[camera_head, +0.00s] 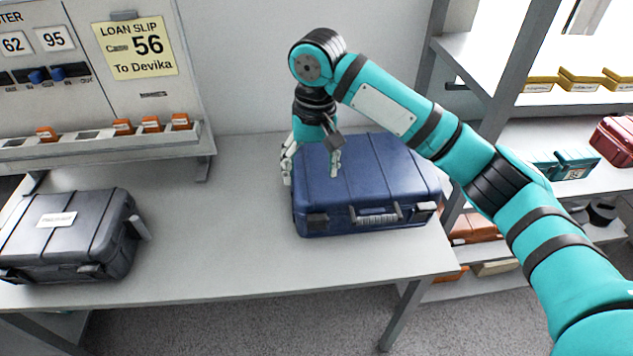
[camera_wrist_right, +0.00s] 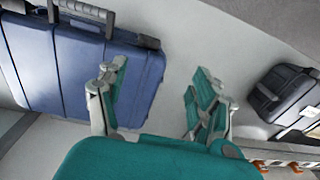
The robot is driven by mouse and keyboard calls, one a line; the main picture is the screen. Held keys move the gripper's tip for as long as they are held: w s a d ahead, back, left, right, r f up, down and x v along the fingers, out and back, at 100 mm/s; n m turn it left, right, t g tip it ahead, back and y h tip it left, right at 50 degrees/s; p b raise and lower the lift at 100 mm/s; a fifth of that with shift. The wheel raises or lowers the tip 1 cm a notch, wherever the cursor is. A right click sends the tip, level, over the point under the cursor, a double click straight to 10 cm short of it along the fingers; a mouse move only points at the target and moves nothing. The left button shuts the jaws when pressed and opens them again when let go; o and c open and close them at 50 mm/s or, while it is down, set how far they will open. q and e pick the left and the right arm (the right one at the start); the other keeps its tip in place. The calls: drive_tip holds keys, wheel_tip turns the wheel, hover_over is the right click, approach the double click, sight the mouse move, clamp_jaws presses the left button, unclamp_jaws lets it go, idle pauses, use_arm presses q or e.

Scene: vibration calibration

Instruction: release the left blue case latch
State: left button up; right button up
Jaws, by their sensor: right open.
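The blue case (camera_head: 375,173) lies on the table with its handle (camera_head: 376,216) on the front side. Its left latch (camera_head: 317,221) is a dark grey block at the front left corner. The right latch (camera_head: 425,207) sits at the front right. I cannot tell whether either latch is fastened. My right gripper (camera_head: 311,172) points down at the case's left end, behind the left latch and apart from it. In the right wrist view the gripper (camera_wrist_right: 155,95) is open and empty, with the blue case (camera_wrist_right: 75,80) to the left and the left latch (camera_wrist_right: 150,42) above. My left gripper is not in view.
A dark grey case (camera_head: 65,235) lies at the table's left end. A board (camera_head: 100,60) with a loan slip stands behind it. Shelves (camera_head: 540,110) with small cases rise on the right. The table (camera_head: 220,230) is clear between the two cases.

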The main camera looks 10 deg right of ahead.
sight(318, 220)
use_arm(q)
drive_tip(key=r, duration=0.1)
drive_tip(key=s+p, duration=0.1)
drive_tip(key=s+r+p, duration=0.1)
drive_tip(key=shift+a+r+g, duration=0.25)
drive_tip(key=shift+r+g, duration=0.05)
use_arm(e)
drive_tip(key=shift+h, duration=0.4)
drive_tip(key=f, duration=0.5)
drive_tip(key=d+f, duration=0.1)
drive_tip(key=f, duration=0.9)
drive_tip(key=shift+d+f, duration=0.2)
drive_tip(key=shift+f, duration=0.1)
